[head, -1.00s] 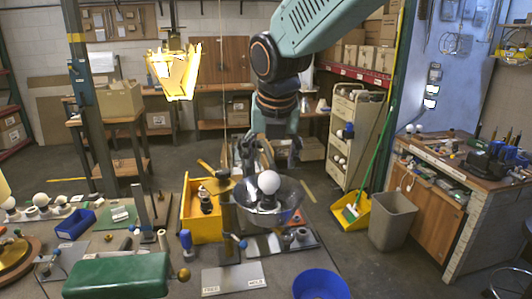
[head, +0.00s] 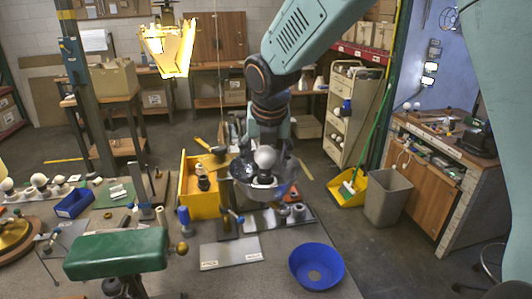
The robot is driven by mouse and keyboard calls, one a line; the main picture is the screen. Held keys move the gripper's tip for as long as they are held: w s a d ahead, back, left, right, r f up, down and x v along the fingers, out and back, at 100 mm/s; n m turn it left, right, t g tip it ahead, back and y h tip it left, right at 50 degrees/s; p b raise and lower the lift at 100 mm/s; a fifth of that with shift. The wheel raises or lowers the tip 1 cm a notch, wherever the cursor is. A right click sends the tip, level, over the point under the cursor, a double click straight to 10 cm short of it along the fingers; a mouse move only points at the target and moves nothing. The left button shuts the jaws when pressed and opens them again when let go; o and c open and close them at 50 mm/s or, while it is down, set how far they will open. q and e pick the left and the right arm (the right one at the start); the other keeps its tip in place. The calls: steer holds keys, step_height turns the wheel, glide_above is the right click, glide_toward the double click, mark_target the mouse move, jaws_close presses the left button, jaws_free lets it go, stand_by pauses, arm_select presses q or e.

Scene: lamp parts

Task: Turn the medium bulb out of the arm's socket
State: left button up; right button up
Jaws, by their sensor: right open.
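A round white bulb (head: 265,157), which I take as the medium bulb, stands upright in a dark socket inside a clear bowl-shaped shade (head: 283,187) over the bench. My right gripper (head: 266,148) comes down from above and is open, with its fingers around or just behind the bulb's top. I cannot tell whether they touch the glass. The socket's lower part is partly hidden by the shade. My left gripper is not in view.
A blue bowl (head: 317,266) sits at the bench's front right. A yellow bin (head: 197,190) stands left of the shade. A grey plate (head: 230,252) lies in front, and a green padded piece (head: 117,254) is at front left. Several bulbs (head: 39,180) stand at far left.

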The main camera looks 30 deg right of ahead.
steer(key=shift+a, duration=0.1)
steer(key=shift+c, duration=0.3)
steer(key=shift+c, duration=0.7)
steer(key=c, duration=0.9)
steer(key=shift+n+y+p, duration=0.3)
steer(key=shift+n+p, duration=0.6)
steer(key=shift+p, duration=1.55)
steer(key=shift+w+n, duration=0.1)
steer(key=shift+n, duration=0.4)
steer(key=o, duration=0.9)
steer(key=shift+c, duration=0.2)
